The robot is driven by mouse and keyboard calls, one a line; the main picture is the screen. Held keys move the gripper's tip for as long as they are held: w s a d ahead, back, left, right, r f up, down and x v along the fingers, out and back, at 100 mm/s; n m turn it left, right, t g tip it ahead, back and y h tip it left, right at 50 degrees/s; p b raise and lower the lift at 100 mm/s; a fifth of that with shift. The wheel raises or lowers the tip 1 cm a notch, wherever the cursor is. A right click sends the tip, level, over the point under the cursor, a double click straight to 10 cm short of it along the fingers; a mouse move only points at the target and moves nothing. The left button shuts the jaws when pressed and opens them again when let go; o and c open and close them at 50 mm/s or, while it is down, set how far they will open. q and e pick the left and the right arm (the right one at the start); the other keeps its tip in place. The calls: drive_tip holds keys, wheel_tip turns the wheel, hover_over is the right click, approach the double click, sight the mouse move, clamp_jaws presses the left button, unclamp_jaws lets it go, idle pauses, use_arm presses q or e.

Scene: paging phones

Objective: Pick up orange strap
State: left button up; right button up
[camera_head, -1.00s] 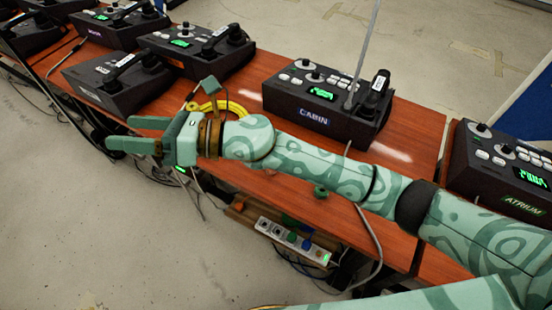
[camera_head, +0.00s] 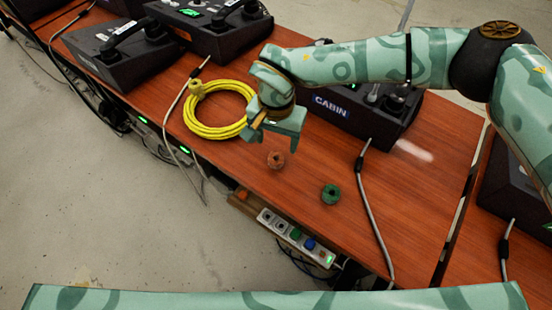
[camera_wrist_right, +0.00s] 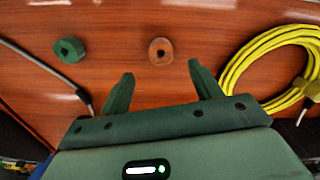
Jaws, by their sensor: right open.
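The orange strap (camera_head: 275,158) is a small rolled ring lying on the red-brown wooden table (camera_head: 240,175). In the right wrist view the strap (camera_wrist_right: 161,51) lies just beyond the fingertips, about in line with the gap between them. My right gripper (camera_head: 278,138) hangs over the table just behind the strap, its fingers apart and empty; its open fingers also show in the right wrist view (camera_wrist_right: 160,75). They look apart from the strap. My left gripper is not in view; a patterned arm link of mine crosses the bottom edge.
A green rolled strap (camera_head: 331,194) lies right of the orange one. A coiled yellow cable (camera_head: 215,133) lies to the left. The CABIN phone console (camera_head: 350,120) stands behind my right arm. A grey cable (camera_head: 372,215) crosses the table. A power strip (camera_head: 294,238) sits below the front edge.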

sight(276, 158)
wheel_tip(276, 158, down, 7)
drive_tip(key=shift+a+f+b, duration=0.1)
drive_tip(key=shift+f+b, duration=0.1)
drive_tip(key=shift+b, duration=0.7)
drive_tip(key=shift+r, duration=0.1)
drive_tip(key=shift+c, duration=0.5)
drive_tip(key=c, duration=1)
